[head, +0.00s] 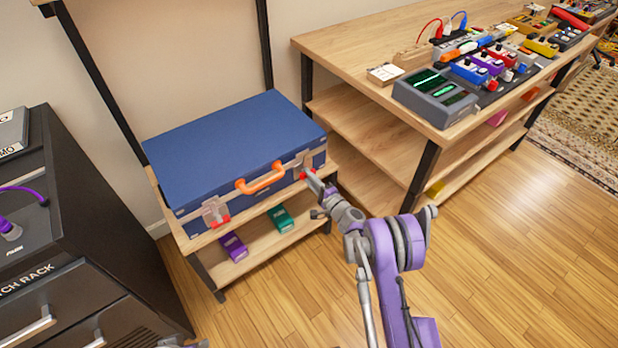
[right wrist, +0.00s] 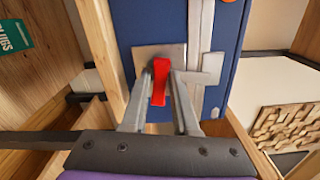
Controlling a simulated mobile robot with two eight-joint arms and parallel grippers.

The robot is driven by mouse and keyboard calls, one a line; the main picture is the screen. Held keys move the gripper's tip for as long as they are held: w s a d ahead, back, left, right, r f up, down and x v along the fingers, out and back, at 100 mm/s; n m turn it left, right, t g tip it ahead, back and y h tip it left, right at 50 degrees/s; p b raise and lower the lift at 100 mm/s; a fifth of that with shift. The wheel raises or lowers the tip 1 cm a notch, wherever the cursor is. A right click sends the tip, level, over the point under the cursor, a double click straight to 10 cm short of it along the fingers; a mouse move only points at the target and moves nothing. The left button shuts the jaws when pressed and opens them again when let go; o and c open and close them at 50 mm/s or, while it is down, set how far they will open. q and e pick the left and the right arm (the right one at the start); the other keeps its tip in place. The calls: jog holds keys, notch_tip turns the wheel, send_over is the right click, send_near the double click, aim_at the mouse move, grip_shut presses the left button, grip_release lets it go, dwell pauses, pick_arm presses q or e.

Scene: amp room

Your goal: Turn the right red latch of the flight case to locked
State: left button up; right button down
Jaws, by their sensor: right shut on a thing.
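The blue flight case (head: 235,140) lies closed on a low wooden shelf unit, with an orange handle (head: 260,180) on its front. Its right red latch (right wrist: 160,82) sits on a metal plate in the right wrist view, between my right gripper's fingers. My right gripper (head: 308,174) reaches the case's front right corner in the head view and is shut on that latch, partly covering it there. In the right wrist view, the latch's red lever lies nearly along the fingers. The left red latch (head: 221,218) is at the front left of the case. My left gripper is not identifiable.
A dark rack (head: 75,215) with drawers stands at the left. A wooden bench (head: 335,45) with pedals stands at the right. A purple box (head: 233,246) and a green box (head: 281,218) lie on the shelf below the case. The front floor is clear.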

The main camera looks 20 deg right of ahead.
jog(key=shift+n, duration=0.9)
jog(key=c, duration=0.7)
grip_release()
jog(key=shift+s, duration=0.1)
jog(key=p+v, duration=0.1)
jog(key=v, duration=0.9)
jog(key=shift+s+d, duration=0.15)
jog(key=shift+s, duration=0.2)
